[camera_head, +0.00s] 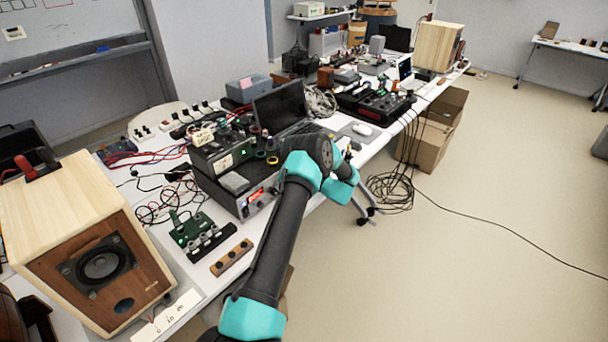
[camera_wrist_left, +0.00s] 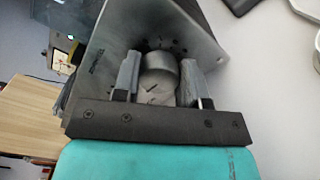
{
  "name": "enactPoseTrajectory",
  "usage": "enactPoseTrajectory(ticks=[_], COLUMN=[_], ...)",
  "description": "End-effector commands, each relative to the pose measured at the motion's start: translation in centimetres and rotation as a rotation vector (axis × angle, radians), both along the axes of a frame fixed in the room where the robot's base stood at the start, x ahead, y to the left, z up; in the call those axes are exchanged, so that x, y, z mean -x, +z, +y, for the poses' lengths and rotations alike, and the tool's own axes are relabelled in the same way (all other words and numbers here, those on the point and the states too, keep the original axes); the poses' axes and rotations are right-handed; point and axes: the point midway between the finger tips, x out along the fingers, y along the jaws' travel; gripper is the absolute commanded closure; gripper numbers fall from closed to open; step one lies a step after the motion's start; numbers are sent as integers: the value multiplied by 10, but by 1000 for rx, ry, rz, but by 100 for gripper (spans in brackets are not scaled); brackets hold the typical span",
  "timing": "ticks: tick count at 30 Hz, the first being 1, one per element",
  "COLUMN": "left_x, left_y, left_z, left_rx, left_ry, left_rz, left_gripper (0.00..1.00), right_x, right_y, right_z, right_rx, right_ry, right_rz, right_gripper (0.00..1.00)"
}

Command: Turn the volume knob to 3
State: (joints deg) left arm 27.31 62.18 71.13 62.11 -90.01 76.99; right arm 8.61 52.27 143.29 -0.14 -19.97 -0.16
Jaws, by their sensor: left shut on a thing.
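In the left wrist view, a round silver-grey knob (camera_wrist_left: 158,72) stands out from a grey metal panel (camera_wrist_left: 97,48). Small dark marks arc on the panel around it; I cannot read any numbers. A short dark line shows on the knob's face. My left gripper (camera_wrist_left: 158,64) has one finger on each side of the knob and is shut on it. In the head view, the teal-and-black left arm (camera_head: 275,240) reaches over the bench to a grey device with a red display (camera_head: 256,195). The arm hides the fingers and knob there. My right gripper is out of view.
A wooden speaker (camera_head: 75,200) stands at the near left. A green circuit board (camera_head: 188,229) and a brown strip with dark knobs (camera_head: 231,258) lie near the arm. A laptop (camera_head: 278,105), stacked devices and loose cables crowd the bench behind. Open floor lies to the right.

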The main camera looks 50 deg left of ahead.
Motion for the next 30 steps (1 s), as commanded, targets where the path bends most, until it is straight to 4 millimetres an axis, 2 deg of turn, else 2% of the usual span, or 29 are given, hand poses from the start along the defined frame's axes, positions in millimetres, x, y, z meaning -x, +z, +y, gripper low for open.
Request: enactPoseTrajectory(ticks=[15, 21, 30], left_x=[-1, 0, 0], left_y=[-2, -2, -3], left_z=[0, 0, 0], left_rx=[54, 66, 72], left_ry=[1, 1, 1], left_rz=[443, 539, 585], left_gripper=[85, 85, 85], right_x=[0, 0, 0], right_y=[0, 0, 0], right_z=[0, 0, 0], right_rx=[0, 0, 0], right_ry=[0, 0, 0], right_rz=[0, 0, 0], right_gripper=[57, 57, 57])
